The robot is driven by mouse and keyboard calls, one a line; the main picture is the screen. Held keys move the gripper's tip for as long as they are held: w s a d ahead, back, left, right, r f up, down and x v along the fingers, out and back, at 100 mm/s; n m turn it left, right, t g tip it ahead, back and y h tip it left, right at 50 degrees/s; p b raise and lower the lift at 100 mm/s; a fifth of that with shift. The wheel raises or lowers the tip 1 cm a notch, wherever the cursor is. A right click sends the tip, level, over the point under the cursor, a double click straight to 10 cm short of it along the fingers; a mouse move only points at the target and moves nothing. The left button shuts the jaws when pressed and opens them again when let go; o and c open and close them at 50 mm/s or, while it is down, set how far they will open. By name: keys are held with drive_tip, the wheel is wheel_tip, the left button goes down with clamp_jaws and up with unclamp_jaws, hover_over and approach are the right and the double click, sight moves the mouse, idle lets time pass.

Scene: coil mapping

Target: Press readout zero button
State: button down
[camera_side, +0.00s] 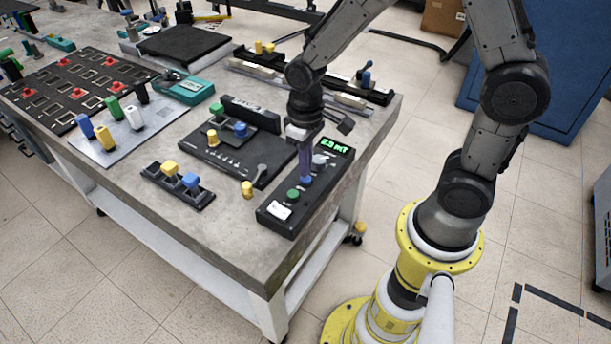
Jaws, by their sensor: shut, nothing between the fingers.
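The readout (272,217) is a dark box near the table's right front edge. Its lit green display (334,145) shows about "2.9 mT". A round green button (293,194) and a white label (279,211) are on its near end, and a grey knob (319,160) is near the display. My gripper (305,180) points down over the middle of the box, shut and empty. Its tips are just beyond the green button, by a small blue part that they partly cover. I cannot tell whether the tips touch the box.
A black plate (215,160) with yellow and blue knobs lies left of the readout. A yellow peg (247,189) stands close by. A small rack (178,185) and a light plate of coloured pegs (105,145) are farther left. Bare table (225,235) lies in front.

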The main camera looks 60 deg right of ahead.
drive_tip(key=shift+f, duration=0.6)
drive_tip(key=shift+f, duration=0.15)
idle(0.4)
drive_tip(key=shift+r, duration=3.2)
